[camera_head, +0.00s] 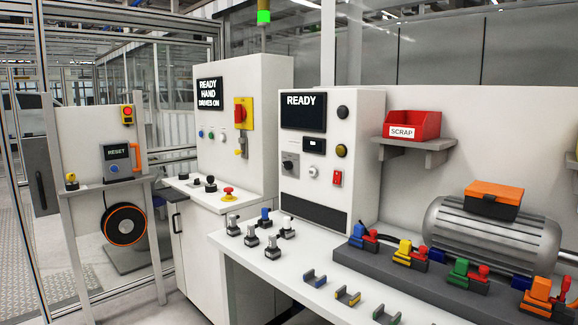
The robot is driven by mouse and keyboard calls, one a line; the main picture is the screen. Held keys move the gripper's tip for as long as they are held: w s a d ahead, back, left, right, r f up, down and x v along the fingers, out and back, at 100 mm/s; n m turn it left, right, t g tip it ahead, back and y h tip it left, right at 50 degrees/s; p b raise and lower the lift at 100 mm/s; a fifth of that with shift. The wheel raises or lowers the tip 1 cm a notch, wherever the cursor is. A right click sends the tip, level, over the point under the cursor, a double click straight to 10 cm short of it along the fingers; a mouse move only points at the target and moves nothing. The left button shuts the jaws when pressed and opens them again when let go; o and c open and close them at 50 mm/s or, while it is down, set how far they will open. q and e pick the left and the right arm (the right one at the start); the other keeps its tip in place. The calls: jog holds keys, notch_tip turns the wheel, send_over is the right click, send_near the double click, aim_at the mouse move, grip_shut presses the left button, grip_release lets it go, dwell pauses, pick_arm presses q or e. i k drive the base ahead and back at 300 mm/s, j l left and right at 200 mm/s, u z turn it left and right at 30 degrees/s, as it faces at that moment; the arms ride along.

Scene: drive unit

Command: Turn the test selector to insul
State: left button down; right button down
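A white test cabinet (360,180) with a screen (303,111) reading READY stands on the bench near the middle. On its front is a dark rotary knob on a grey plate (290,164), which looks like the test selector. Its markings are too small to read, so I cannot tell its position. Beside it are a small display (314,145), a white round control (313,172), a red switch (337,178), a black round part (342,112) and an amber round part (341,151). Neither of my grippers is in view.
Several small connectors (272,247) stand on the white bench (260,270). A grey rail (350,262) with coloured clamps and a grey motor (480,235) are at the right. A red SCRAP bin (412,125) sits on a shelf. A control cabinet (270,90) stands left.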

aim_at(288, 165)
jog(key=i+j, duration=0.2)
jog(key=i, duration=0.2)
jog(key=i+j, duration=0.15)
jog(key=i, duration=0.3)
jog(key=i+j, duration=0.2)
jog(key=i, duration=0.2)
jog(key=i+j, duration=0.15)
jog(key=i, duration=0.25)
